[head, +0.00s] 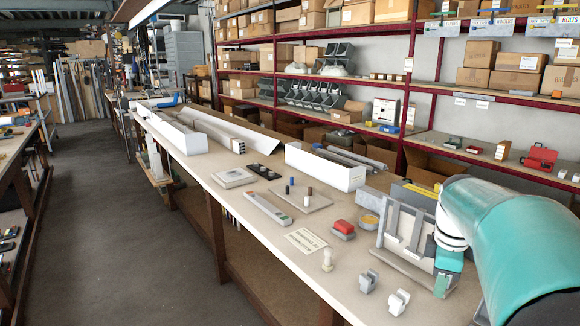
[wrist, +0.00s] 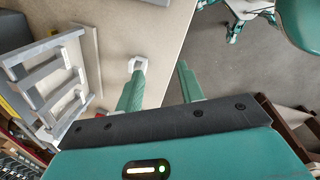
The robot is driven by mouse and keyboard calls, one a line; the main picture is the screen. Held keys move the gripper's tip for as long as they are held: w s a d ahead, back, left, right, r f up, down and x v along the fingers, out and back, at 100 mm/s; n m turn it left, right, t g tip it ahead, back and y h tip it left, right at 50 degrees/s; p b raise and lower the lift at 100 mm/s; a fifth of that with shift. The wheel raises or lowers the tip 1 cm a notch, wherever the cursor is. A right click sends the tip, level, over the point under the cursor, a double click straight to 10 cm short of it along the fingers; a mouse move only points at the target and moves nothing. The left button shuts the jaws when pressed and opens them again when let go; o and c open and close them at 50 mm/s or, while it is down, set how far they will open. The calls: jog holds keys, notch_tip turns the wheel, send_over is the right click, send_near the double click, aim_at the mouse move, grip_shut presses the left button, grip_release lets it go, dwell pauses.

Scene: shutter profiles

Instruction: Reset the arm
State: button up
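My gripper (wrist: 160,70) shows in the wrist view with its two green fingers apart and nothing between them. The left finger is over the table top and the right finger is over the floor beyond the table edge. In the head view my gripper (head: 444,278) is at the right end of the workbench, partly seen, below my teal arm. A grey slotted rack (head: 391,240) stands just left of it; it also shows at the left of the wrist view (wrist: 40,98). A small white block (head: 399,302) lies on the table near the gripper; a white piece (wrist: 138,64) appears by the left fingertip.
The workbench (head: 270,225) holds a small grey block (head: 368,281), a stamp (head: 328,260), a red-topped box (head: 343,228), a paper card (head: 306,240) and a long white box (head: 323,168). Shelves stand behind. The aisle floor (head: 130,240) at left is clear.

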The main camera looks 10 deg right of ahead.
jog(key=s+a+m+t, duration=0.2)
jog(key=s+a+m, duration=0.3)
jog(key=a, duration=0.8)
jog(key=s+a+f+m+t+y, duration=0.1)
jog(key=s+a+m, duration=0.4)
jog(key=a, duration=0.9)
jog(key=shift+s+a+t, duration=0.25)
jog(key=shift+s+t, duration=0.3)
jog(key=shift+t, duration=0.25)
jog(key=shift+d, duration=0.15)
